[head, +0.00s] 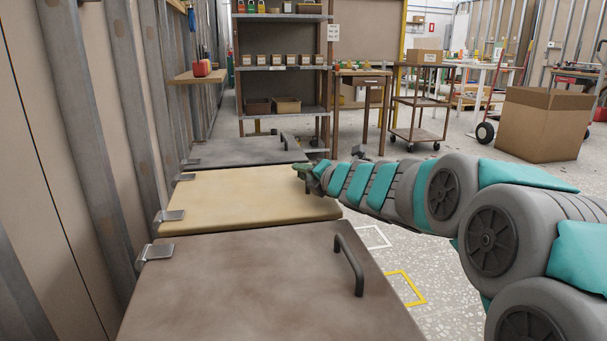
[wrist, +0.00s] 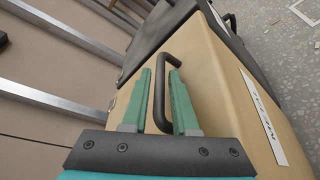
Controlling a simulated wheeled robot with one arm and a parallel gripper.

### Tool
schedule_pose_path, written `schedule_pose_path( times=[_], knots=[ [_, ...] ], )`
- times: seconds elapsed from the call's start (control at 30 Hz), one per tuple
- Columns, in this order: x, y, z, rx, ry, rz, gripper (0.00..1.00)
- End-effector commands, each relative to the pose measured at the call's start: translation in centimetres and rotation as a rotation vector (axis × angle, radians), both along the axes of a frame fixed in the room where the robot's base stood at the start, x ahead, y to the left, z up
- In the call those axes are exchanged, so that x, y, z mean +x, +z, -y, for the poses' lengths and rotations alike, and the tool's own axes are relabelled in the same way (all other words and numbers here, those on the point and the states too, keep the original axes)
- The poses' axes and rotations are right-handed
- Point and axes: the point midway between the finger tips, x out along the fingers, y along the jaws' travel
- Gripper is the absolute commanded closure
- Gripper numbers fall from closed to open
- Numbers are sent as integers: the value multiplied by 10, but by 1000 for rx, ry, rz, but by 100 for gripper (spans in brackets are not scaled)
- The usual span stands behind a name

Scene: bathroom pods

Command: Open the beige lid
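The beige lid (head: 235,205) lies flat and closed between two grey-brown lids in the head view, with metal hinges (head: 170,215) on its left side. It also shows in the wrist view (wrist: 203,75). My gripper (head: 304,172) is at the lid's right edge, over its handle. In the wrist view its green fingers (wrist: 160,80) are apart, with the dark bar handle (wrist: 160,108) between them. The fingers do not look closed on the bar. In the head view the gripper mostly hides this handle.
A nearer brown lid (head: 265,285) and a farther grey lid (head: 245,150) flank the beige one. A metal-studded wall runs along the hinge side. Shelves (head: 285,68) stand behind. Floor to the right is open, with a cardboard box (head: 545,125) farther off.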

Motion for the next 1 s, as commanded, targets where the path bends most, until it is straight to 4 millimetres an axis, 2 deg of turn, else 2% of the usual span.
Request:
schedule_pose_path(
  times=[0.27, 0.5, 1.0],
  knots=[
    [1, 0, -1, 0, 0, 0, 73],
    [1, 0, -1, 0, 0, 0, 100],
    [1, 0, -1, 0, 0, 0, 100]
  ],
)
